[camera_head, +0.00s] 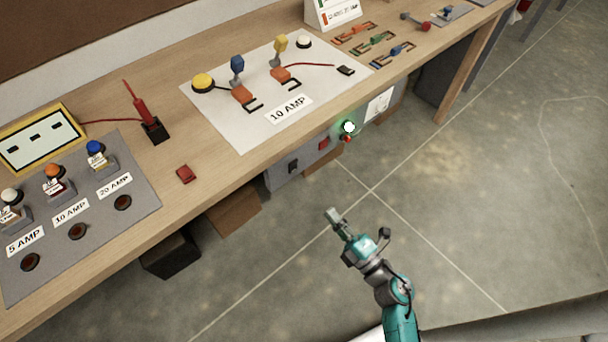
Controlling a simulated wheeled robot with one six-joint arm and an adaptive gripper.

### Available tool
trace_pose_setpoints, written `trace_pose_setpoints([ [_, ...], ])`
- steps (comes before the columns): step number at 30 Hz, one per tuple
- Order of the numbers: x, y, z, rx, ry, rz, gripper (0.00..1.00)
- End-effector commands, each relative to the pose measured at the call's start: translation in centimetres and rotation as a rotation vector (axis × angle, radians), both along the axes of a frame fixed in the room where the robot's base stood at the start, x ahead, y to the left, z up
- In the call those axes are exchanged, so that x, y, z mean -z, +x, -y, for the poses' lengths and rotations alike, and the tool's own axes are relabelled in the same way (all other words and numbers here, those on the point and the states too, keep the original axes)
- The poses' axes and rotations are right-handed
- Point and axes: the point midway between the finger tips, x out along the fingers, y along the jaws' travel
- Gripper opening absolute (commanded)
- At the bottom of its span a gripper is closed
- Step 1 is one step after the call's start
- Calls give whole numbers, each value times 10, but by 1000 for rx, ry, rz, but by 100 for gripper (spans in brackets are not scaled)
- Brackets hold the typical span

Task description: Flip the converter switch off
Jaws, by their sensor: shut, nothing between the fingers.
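A grey box (283,177), which looks like the converter, is fixed under the table's front edge. Its front carries a dark switch (292,166), a red switch or button (323,145), and a bright green-white light (348,128) with a small red part just below it. I cannot tell which one is the converter switch or how it is set. My gripper (333,213) is shut and empty, in front of and below the box in the picture, apart from it. My teal arm (392,290) reaches up from the bottom.
Brown boxes (233,212) and a black box (170,255) are below. The floor right is clear.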

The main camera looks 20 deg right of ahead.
Motion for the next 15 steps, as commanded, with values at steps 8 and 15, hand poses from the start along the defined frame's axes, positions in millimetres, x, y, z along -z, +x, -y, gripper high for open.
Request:
trace_pose_setpoints([
  [8,13,33,19,-23,-160,2,0],
  [15,15,36,20,-29,-178,0,0],
])
